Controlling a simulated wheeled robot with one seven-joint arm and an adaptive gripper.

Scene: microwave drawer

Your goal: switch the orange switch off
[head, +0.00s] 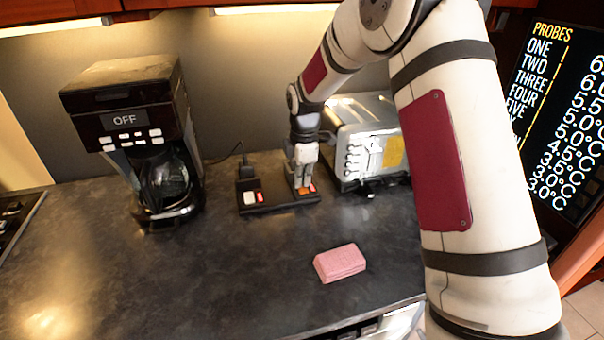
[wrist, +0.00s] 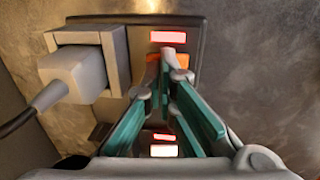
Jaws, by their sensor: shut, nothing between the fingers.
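The orange switch (head: 303,192) sits at the right end of a dark power strip (head: 275,208) on the counter. In the wrist view its orange surface (wrist: 182,60) shows beside my fingertips, partly hidden by them. My gripper (head: 303,185) points down at this end of the strip, with its fingertips together and nothing between them. In the wrist view the closed fingertips (wrist: 166,62) lie over the orange switch; I cannot tell whether they press on it. A lit red patch (wrist: 168,37) shows just beyond the switch.
A plug with a cord (wrist: 75,72) sits in the strip. A coffee maker (head: 135,140) reading OFF stands left, and a silver toaster (head: 365,140) stands close on the right. A pink block (head: 340,263) lies in front. The front-left counter is clear.

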